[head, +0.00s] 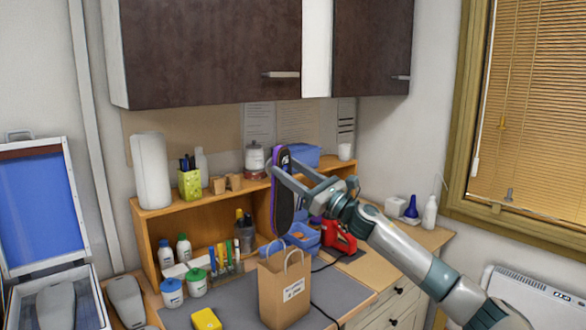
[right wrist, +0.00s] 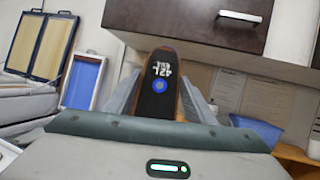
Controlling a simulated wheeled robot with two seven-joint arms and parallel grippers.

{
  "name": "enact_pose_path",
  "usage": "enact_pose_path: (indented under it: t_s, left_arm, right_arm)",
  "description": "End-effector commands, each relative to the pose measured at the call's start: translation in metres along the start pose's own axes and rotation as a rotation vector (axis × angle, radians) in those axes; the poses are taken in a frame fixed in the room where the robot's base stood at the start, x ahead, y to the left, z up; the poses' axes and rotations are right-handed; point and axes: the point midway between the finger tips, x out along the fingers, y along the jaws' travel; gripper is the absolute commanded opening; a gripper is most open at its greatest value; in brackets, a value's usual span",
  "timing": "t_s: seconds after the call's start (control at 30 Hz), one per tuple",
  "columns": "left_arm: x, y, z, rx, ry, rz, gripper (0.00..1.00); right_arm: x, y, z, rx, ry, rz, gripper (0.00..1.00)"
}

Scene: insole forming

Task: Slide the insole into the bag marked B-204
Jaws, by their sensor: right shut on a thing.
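A dark insole with a purple edge (head: 282,195) stands upright in the head view, above and behind the bag. My right gripper (head: 276,172) is shut on the insole. In the right wrist view the insole (right wrist: 160,85) sits between the two fingers and shows white print and a blue dot. A brown paper bag (head: 284,292) with two pale handles stands on the grey mat, with a white label whose text is too small to read. The insole is apart from the bag. My left gripper is not in view.
A wooden shelf (head: 165,212) behind holds a paper roll, a pen cup and jars. Paint pots (head: 172,292), a yellow block (head: 206,320) and a red tool (head: 338,237) lie around the bag. Dark cabinets (head: 210,55) hang above. The grey mat (head: 237,303) has free room left of the bag.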

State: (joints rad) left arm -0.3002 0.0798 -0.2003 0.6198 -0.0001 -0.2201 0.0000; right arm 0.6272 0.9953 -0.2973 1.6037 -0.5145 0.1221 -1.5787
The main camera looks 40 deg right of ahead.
Motion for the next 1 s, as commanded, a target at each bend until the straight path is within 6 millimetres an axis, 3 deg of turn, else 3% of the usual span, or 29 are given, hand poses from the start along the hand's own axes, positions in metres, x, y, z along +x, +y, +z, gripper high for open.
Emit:
enact_pose_path:
  t_s: [0.17, 0.57, 1.0]
  left_arm:
    - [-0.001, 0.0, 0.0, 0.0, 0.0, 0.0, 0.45]
    - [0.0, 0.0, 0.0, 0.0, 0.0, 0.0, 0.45]
    - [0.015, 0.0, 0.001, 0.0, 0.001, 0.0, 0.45]
  right_arm:
    - [-0.002, -0.009, 0.001, -0.006, -0.007, -0.018, 0.24]
    - [-0.003, -0.008, 0.0, -0.007, -0.008, -0.017, 0.24]
    - [-0.011, -0.007, -0.019, -0.007, -0.008, -0.017, 0.24]
